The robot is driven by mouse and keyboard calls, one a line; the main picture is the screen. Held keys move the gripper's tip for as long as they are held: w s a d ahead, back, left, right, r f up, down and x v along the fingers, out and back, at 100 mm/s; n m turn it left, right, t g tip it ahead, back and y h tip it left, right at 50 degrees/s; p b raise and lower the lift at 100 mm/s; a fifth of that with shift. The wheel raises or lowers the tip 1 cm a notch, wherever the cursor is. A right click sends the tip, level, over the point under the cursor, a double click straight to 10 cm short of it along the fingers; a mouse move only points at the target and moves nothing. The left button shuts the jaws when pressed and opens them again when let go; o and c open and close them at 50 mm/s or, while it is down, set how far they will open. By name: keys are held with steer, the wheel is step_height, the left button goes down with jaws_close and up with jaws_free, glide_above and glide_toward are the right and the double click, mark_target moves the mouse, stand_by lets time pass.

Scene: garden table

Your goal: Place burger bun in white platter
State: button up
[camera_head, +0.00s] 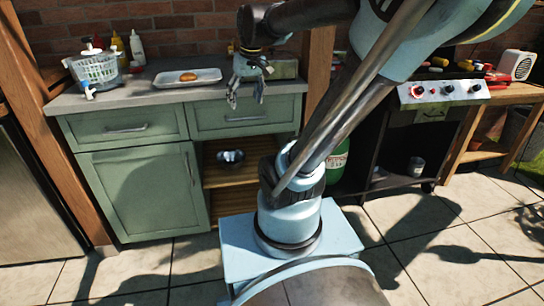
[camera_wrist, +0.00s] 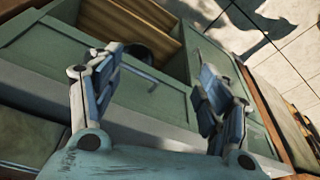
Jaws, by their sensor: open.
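My gripper (camera_head: 246,101) hangs to the right of the platter, in front of the counter's front edge and the green drawers. It is apart from the bun and the platter. In the wrist view my gripper's two fingers (camera_wrist: 160,90) are spread wide with nothing between them. The bun and platter do not show in the wrist view.
A metal bowl (camera_head: 231,157) is on the open shelf below. A grill (camera_head: 442,92) stands to the right. The counter's front strip before the platter is clear.

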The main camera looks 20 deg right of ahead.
steer(key=s+d+f+m+h, duration=0.1)
steer(key=s+d+f+m, duration=0.2)
steer(key=s+f, duration=1.1)
steer(key=d+f, duration=0.1)
steer(key=d, duration=0.1)
steer(key=shift+s+d+g, duration=0.3)
steer(key=shift+w+f, duration=0.25)
steer(key=shift+w, duration=0.2)
